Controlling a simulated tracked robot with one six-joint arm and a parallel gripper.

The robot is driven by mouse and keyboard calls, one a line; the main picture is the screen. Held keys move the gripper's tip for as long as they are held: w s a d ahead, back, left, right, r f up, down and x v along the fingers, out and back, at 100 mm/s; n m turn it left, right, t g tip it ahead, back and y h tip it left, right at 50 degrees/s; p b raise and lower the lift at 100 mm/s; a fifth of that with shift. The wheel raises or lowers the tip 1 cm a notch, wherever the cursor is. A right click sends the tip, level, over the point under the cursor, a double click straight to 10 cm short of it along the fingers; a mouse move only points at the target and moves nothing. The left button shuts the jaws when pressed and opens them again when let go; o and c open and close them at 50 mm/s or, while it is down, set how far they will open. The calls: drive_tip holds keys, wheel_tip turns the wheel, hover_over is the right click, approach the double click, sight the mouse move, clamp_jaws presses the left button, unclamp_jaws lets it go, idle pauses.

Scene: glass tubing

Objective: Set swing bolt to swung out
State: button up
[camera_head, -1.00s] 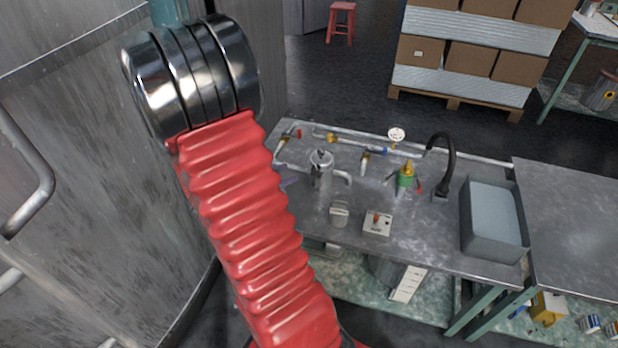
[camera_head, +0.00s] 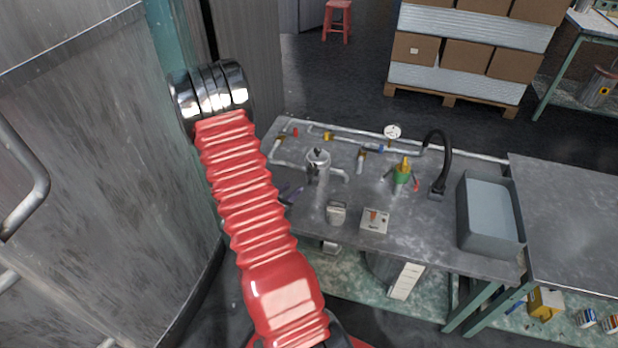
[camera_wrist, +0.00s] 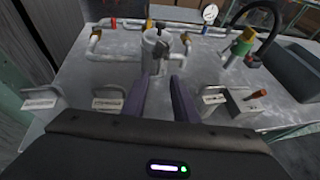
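A silver lidded canister (camera_head: 317,165) stands upright on the metal bench, with a dark fitting on its top; it also shows in the wrist view (camera_wrist: 154,50). A dark upright piece (camera_wrist: 163,57) shows on its near side in the wrist view; this may be the swing bolt, but its position is too small to tell. My gripper (camera_wrist: 162,84) has two purple fingers spread apart with nothing between them. They point toward the canister from its near side.
White pipes (camera_head: 345,131) with coloured valves run behind the canister. A green and yellow fitting (camera_head: 403,176), black hose tap (camera_head: 439,160) and grey basin (camera_head: 489,217) stand to the right. A red-lever box (camera_head: 374,222) and metal clamp (camera_head: 336,213) sit near the front edge.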

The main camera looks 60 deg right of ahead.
drive_tip(key=x, duration=1.3)
drive_tip(key=shift+d, duration=0.4)
drive_tip(key=shift+c, duration=0.6)
clamp_jaws()
drive_tip(key=shift+s, duration=0.1)
